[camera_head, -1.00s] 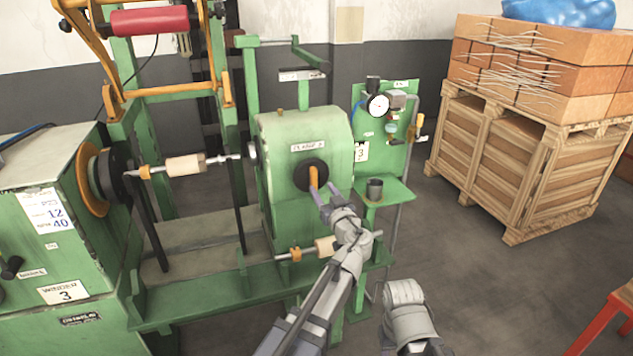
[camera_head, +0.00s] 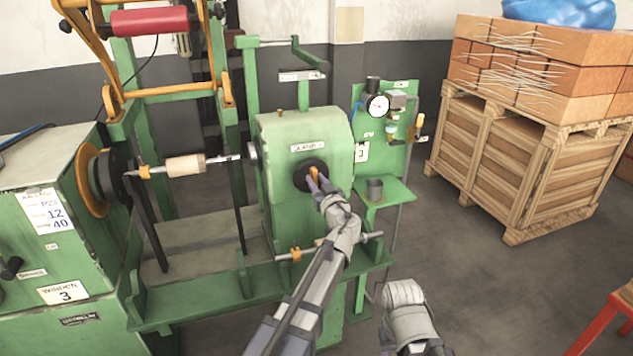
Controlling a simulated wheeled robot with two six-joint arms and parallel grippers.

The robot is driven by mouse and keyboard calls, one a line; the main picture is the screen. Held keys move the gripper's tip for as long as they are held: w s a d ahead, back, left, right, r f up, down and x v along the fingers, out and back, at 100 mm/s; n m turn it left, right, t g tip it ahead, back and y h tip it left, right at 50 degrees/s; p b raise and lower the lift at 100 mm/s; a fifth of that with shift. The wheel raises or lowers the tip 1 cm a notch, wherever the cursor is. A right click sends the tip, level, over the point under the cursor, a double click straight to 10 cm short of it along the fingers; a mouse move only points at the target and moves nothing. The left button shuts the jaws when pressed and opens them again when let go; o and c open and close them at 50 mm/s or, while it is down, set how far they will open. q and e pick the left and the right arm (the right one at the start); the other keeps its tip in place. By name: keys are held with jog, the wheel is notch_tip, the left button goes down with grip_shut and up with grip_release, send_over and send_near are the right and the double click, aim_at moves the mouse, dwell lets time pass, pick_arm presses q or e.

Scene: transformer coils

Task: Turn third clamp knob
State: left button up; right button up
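An orange knob (camera_head: 314,174) sits on a round black disc (camera_head: 303,180) on the front of the green machine housing (camera_head: 285,140). My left gripper (camera_head: 318,184) is at the knob, with its fingers beside or around it. Whether the fingers touch or grip the knob is too small to tell. The knob is partly hidden by the fingers. Part of my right arm shows low in the middle, but its fingertips are not visible.
A winder cabinet (camera_head: 110,300) stands at the left.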

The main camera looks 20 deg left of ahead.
pick_arm(q)
grip_shut()
